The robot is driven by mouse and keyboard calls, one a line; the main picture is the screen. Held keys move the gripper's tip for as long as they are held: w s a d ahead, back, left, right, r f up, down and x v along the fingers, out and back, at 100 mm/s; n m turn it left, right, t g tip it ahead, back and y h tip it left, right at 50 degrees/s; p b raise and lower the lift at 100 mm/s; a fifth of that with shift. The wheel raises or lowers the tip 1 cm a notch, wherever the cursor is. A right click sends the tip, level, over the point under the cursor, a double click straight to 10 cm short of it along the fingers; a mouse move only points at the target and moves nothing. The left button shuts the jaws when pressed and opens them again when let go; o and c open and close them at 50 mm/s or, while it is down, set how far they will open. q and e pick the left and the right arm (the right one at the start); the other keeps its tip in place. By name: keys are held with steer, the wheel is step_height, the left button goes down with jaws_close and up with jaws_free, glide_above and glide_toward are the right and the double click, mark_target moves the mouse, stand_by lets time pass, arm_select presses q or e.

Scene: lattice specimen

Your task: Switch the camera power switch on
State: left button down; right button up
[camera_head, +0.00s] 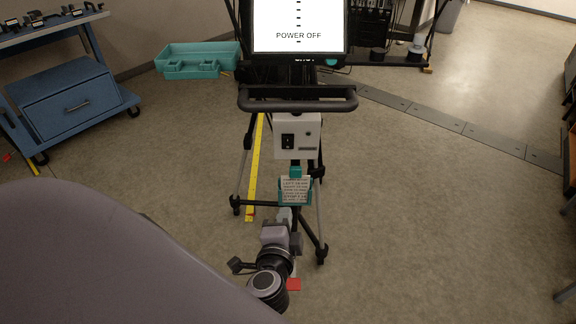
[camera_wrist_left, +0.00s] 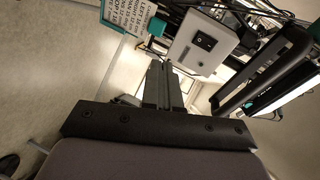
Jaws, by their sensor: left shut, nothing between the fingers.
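The camera power switch (camera_head: 288,141) is a black rocker on the front of a pale box (camera_head: 312,138) below the monitor. The monitor screen (camera_head: 298,22) reads "POWER OFF". In the left wrist view the switch (camera_wrist_left: 205,40) sits on the tilted white box (camera_wrist_left: 198,54). My left gripper (camera_head: 285,212) is below the box in the head view, in front of the stand. Its fingers (camera_wrist_left: 163,72) are together and empty, pointing toward the box; I see no contact with the switch. My right gripper is not in view.
A small printed card in a teal holder (camera_head: 295,189) hangs just below the box. A black handlebar (camera_head: 298,100) runs above it, and tripod legs (camera_head: 320,225) spread below. A blue cart (camera_head: 70,95) and a teal bin (camera_head: 195,63) stand left.

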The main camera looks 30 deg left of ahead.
arm_select(q)
steer(key=r+y+b, duration=0.1)
steer(key=w+r+t+y+b, duration=0.1)
steer(key=r, duration=0.1)
steer(key=w+r+t+y, duration=0.1)
steer(key=y, duration=0.1)
steer(key=shift+w+a+r+m+b, duration=0.15)
steer(key=shift+a+r+m+b, duration=0.1)
steer(key=shift+r+m+b, duration=0.15)
steer(key=p, duration=0.1)
glide_toward(288, 139)
steer(key=x, duration=0.5)
steer(key=shift+w+a, duration=0.55)
steer(key=shift+w, duration=0.2)
